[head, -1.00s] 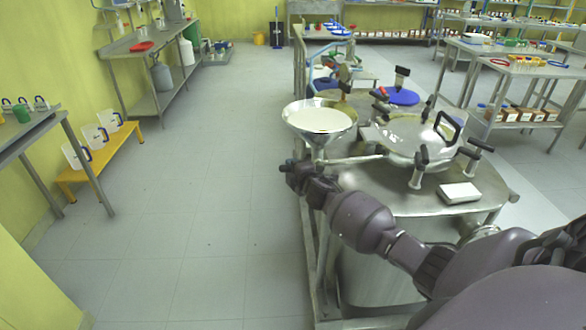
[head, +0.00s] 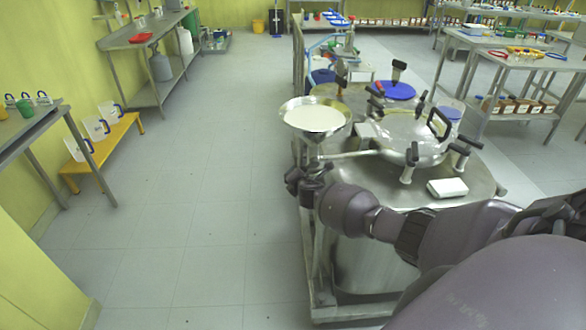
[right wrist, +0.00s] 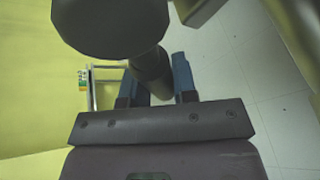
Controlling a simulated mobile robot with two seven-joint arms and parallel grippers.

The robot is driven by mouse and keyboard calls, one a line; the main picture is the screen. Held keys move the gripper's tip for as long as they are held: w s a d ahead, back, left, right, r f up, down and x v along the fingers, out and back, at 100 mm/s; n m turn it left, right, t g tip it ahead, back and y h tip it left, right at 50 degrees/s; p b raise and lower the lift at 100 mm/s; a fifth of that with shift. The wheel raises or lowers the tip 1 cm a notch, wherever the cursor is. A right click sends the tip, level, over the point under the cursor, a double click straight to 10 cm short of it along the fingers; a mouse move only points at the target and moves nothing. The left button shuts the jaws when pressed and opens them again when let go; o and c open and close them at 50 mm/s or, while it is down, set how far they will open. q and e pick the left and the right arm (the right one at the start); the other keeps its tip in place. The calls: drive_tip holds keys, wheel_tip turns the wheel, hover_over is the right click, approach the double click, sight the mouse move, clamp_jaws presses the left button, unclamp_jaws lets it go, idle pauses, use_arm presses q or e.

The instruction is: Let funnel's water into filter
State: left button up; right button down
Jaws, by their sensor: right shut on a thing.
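The funnel (head: 333,107) is a wide steel cone with a pale, flat surface inside. It stands upright at the left edge of a large steel vessel (head: 400,195), which may be the filter. The vessel has a round lid (head: 412,145) with black-handled clamps. My right gripper (head: 302,183) is low beside the funnel's stem, below the cone. In the right wrist view my right gripper (right wrist: 155,88) has its blue fingers on either side of a dark rounded handle (right wrist: 150,68) and is shut on it. The valve itself is hidden. My left gripper is out of view.
A small white box (head: 447,187) lies on the vessel top at the front right. Another vessel with a blue lid (head: 397,90) stands behind. A yellow bench (head: 105,150) with jugs is at the left wall. The floor (head: 200,190) left of the vessel is clear.

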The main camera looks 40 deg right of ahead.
drive_tip(key=shift+s+d+f+n+g+h+p, duration=0.2)
drive_tip(key=shift+d+f+n+g+h+p, duration=0.2)
drive_tip(key=shift+n, duration=0.2)
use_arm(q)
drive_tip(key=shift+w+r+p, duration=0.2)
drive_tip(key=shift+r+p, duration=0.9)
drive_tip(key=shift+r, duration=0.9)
use_arm(e)
drive_tip(key=shift+s+d+f+n+g+h, duration=0.25)
drive_tip(key=shift+s+d+f+n+h, duration=0.15)
drive_tip(key=shift+d+n, duration=0.25)
drive_tip(key=shift+s+d+f+n+g+h, duration=0.25)
drive_tip(key=shift+s+d+n+g+h, duration=0.1)
drive_tip(key=shift+d+n+h, duration=0.3)
drive_tip(key=shift+s+d+f+n+g+h, duration=0.2)
drive_tip(key=shift+s+d+f+n+h, duration=0.25)
drive_tip(key=shift+n, duration=0.35)
drive_tip(key=c, duration=0.9)
unclamp_jaws()
drive_tip(key=shift+w, duration=0.1)
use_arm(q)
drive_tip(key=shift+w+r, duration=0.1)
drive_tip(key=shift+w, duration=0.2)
use_arm(e)
drive_tip(key=shift+d, duration=0.1)
